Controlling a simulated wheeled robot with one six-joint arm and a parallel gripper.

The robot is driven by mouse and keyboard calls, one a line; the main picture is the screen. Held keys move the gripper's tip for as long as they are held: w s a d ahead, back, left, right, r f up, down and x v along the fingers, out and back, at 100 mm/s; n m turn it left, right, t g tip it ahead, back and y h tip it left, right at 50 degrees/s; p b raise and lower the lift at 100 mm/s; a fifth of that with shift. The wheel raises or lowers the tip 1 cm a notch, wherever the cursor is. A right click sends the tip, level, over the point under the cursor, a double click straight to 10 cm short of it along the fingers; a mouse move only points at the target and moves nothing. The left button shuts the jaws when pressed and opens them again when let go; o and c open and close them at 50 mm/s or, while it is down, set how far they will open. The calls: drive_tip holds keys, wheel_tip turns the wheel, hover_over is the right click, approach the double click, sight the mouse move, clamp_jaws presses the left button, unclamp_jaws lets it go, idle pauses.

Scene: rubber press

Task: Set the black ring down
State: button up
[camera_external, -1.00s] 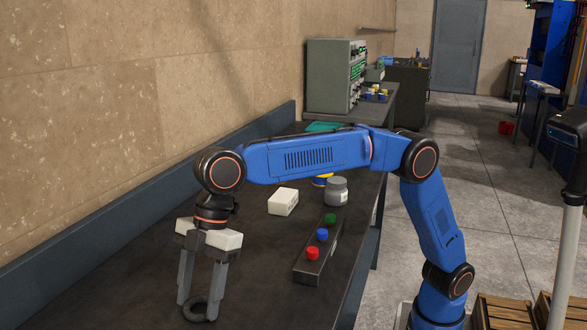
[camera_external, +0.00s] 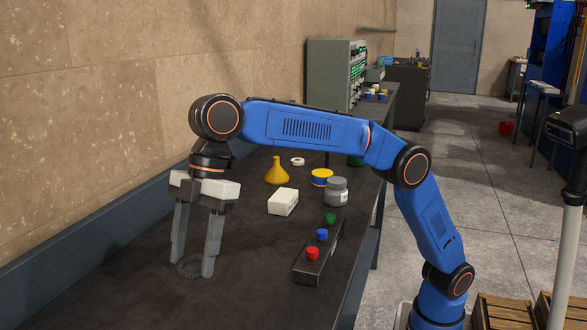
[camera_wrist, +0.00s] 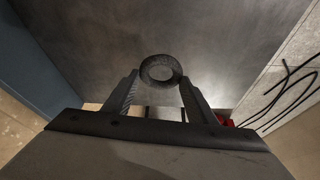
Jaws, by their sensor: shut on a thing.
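The black ring (camera_external: 188,276) is between the fingertips of my gripper (camera_external: 192,267), at the left of the bench in the external view. In the wrist view the ring (camera_wrist: 160,82) sits flat-on across the two fingertips, its hole showing. My gripper is shut on the ring and points down. The ring is low over the dark bench top (camera_external: 130,290); I cannot tell whether it touches it.
A control box (camera_external: 312,270) with red, blue and green buttons stands right of my gripper. Behind are a white box (camera_external: 283,202), grey jar (camera_external: 336,192), yellow funnel (camera_external: 277,173) and yellow-blue tin (camera_external: 322,177). The bench around the ring is clear.

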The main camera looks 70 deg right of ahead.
drive_tip(key=w+d+r, duration=0.1)
drive_tip(key=d, duration=1)
drive_tip(key=n, duration=0.2)
hover_over(250, 250)
drive_tip(key=d, duration=0.1)
drive_tip(key=shift+g, duration=0.3)
drive_tip(key=f, duration=0.5)
drive_tip(key=shift+d+f, duration=0.15)
drive_tip(key=shift+d, duration=0.1)
drive_tip(key=shift+f, duration=2.6)
drive_tip(key=shift+f, duration=0.15)
drive_tip(key=o, duration=1)
drive_tip(key=shift+o, duration=0.2)
drive_tip(key=v, duration=1.2)
